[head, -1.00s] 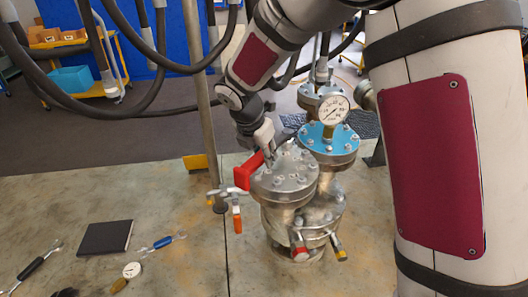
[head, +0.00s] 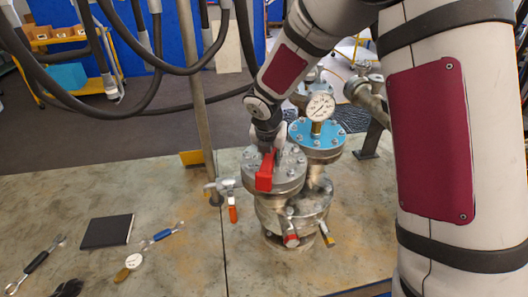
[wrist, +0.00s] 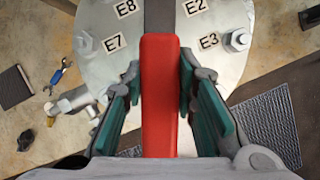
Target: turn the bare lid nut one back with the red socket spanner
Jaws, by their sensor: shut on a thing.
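The red socket spanner (head: 265,171) is over the grey lid (head: 290,183) of the nearer vessel, its red handle toward the camera. In the wrist view the red handle (wrist: 160,95) lies lengthwise between the teal-padded fingers of my gripper (wrist: 160,78), which is shut on it. A dark shaft (wrist: 160,16) runs on past the top edge, so the socket end and the nut under it are hidden. The lid (wrist: 110,20) carries labels E8, E2, E7 and E3. One nut (wrist: 237,40) shows beside E3 and another (wrist: 85,42) beside E7.
A second vessel with a blue lid (head: 332,141) and a gauge (head: 320,106) stands close behind right. A vertical pole (head: 190,80) and an orange-handled valve (head: 232,213) are at left.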

